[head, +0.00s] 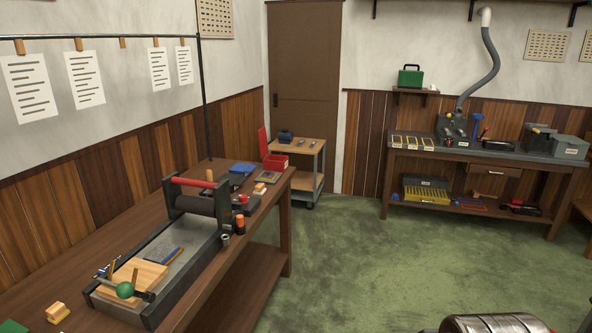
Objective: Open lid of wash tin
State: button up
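No tin with a readable label shows, so I cannot be sure which thing is the wash tin. A small open red box (276,162) is near the far end of the left bench, by the cart; a red panel (263,141) stands upright at its left, perhaps a raised lid. I cannot tell whether the box rests on the bench or the cart. A grey box (570,147) sits at the right end of the back bench. My gripper is not in view.
The left bench (80,265) carries a roller press (205,190) and small tools. A wooden cart (312,150) stands beyond it. The back bench (480,153) holds several boxes and a hose. Green floor (360,265) between the benches is clear.

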aim_at(242, 168)
jog(key=i, duration=3.35)
jog(key=u, duration=1.8)
